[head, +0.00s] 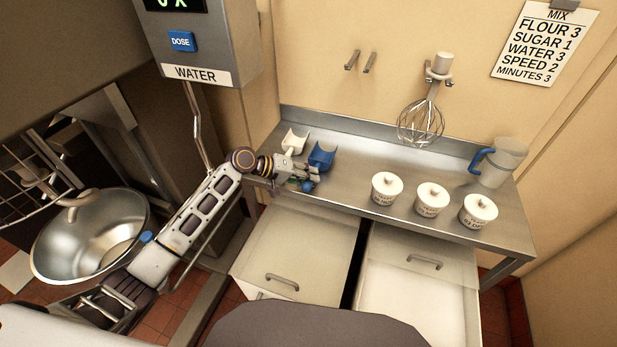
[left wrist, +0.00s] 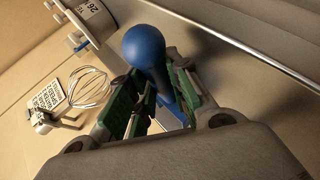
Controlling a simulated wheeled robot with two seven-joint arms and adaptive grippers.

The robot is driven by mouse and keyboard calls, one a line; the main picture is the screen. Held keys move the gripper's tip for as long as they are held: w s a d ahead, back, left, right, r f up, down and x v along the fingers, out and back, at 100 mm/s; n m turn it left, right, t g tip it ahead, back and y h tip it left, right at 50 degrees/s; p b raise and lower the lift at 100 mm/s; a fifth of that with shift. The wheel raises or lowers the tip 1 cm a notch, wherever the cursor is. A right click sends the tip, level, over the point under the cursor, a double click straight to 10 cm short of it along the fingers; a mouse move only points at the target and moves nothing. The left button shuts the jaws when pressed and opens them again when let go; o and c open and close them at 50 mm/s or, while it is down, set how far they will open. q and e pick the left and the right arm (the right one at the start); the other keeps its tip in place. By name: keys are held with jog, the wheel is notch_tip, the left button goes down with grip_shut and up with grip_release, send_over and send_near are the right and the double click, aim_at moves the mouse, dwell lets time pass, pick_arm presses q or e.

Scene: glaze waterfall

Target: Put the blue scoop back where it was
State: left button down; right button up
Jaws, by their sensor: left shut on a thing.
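The blue scoop (head: 322,155) is at the left end of the steel counter (head: 355,165), its bowl toward the wall and its handle toward the front edge. My left gripper (head: 304,175) is shut on the handle. In the left wrist view the blue handle (left wrist: 145,45) sticks up between the green-padded fingers (left wrist: 150,105), and part of the scoop is hidden behind them. I cannot tell whether the scoop touches the counter. My right gripper is not in view.
Several white lidded tubs, including the nearest one (head: 386,190), and a blue-handled jug (head: 500,163) stand to the right. A whisk (head: 422,122) hangs on the wall. The water dispenser (head: 205,45) is above left.

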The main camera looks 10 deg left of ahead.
pick_arm(q)
jog(key=shift+f, duration=0.25)
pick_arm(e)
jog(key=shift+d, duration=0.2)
pick_arm(q)
jog(key=c, duration=1.6)
grip_release()
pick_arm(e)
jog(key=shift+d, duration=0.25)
pick_arm(q)
jog(key=shift+r, duration=0.1)
jog(key=b+v, duration=0.1)
jog(key=v, duration=1.1)
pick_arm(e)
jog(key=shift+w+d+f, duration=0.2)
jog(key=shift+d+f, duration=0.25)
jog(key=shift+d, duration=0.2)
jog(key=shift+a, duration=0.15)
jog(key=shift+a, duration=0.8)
